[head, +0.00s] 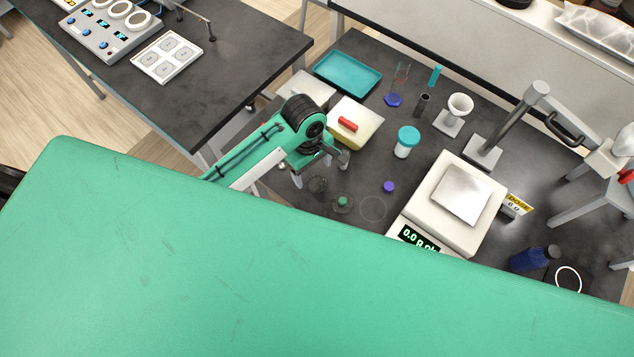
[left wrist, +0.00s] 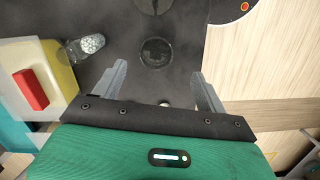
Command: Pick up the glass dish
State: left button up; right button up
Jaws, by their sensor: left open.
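The glass dish (head: 318,183) looks like a small, dark, see-through round dish on the black bench, close to the near edge. In the left wrist view the dish (left wrist: 156,52) lies ahead of the fingers, roughly centred between them. My left gripper (head: 320,171) is open and empty, its fingers pointing down around the dish's place. In the left wrist view my left gripper (left wrist: 158,86) shows both fingers spread wide. I cannot tell its exact height above the dish. My right gripper is not in view.
A similar round piece with a green centre (head: 343,203) sits close by. A pale yellow box with a red block (head: 348,124) stands behind the gripper. A purple cap (head: 389,187), a teal-lidded jar (head: 407,141) and a balance (head: 461,194) are to the right. A green panel (head: 250,270) fills the foreground.

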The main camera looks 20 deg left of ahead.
aim_at(318, 186)
pick_arm(q)
jog(key=shift+f, duration=0.6)
jog(key=shift+d+f+p, duration=0.1)
jog(key=shift+f+p, duration=0.1)
jog(key=shift+p, duration=0.15)
jog(key=f, duration=0.1)
jog(key=f+p, duration=0.2)
jog(key=f, duration=0.1)
jog(key=shift+w+d, duration=0.1)
jog(key=shift+d, duration=0.25)
jog(key=shift+f, duration=0.35)
jog(key=c, duration=1)
